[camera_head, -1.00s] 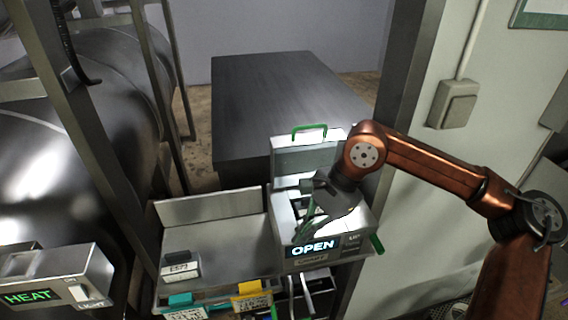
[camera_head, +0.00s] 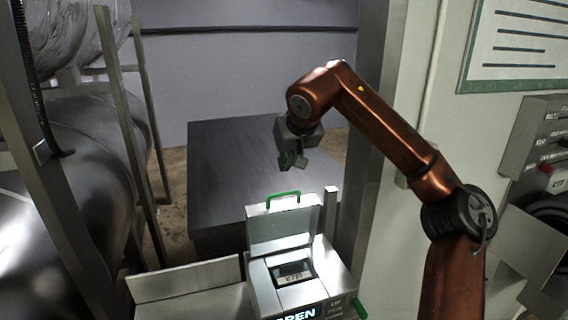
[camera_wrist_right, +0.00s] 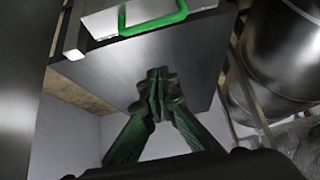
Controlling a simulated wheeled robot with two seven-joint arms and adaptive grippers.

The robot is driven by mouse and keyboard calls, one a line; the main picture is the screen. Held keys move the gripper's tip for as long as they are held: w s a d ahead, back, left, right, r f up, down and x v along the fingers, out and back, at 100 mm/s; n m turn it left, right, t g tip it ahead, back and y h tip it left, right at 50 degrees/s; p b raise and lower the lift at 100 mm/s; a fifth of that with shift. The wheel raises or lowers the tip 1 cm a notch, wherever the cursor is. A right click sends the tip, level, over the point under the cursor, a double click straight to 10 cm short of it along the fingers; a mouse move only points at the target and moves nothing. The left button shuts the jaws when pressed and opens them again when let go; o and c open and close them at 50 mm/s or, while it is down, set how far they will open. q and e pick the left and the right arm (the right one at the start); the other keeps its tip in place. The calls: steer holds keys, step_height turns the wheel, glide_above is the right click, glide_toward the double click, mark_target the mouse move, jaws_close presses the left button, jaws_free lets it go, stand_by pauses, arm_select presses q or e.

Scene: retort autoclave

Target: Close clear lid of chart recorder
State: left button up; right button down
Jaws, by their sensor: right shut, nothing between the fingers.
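The chart recorder (camera_head: 265,291) is a pale box at the bottom of the head view, with a lit display that read OPEN in the earlier frame. Its lid (camera_head: 283,230) stands raised at the back, with a green handle (camera_head: 284,196) on its top edge. A small labelled item (camera_head: 292,273) shows in the open top. My right gripper (camera_head: 292,163) is shut and empty, above and behind the lid, apart from it. In the right wrist view the shut green fingers (camera_wrist_right: 157,84) point toward the green handle (camera_wrist_right: 153,22), with a gap between. My left gripper is not in view.
A dark table (camera_head: 235,150) stands behind the recorder. A metal tray with an upright back panel (camera_head: 185,283) is at the recorder's left. Metal posts and a large cylindrical vessel (camera_head: 75,150) are at the left. A pale wall panel (camera_head: 420,120) is close on the right.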

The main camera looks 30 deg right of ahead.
mark_target(285, 204)
step_height(285, 204, down, 6)
steer(key=shift+s+p, duration=0.1)
steer(key=shift+p, duration=0.35)
steer(key=shift+f, duration=0.15)
steer(key=shift+s+a, duration=0.1)
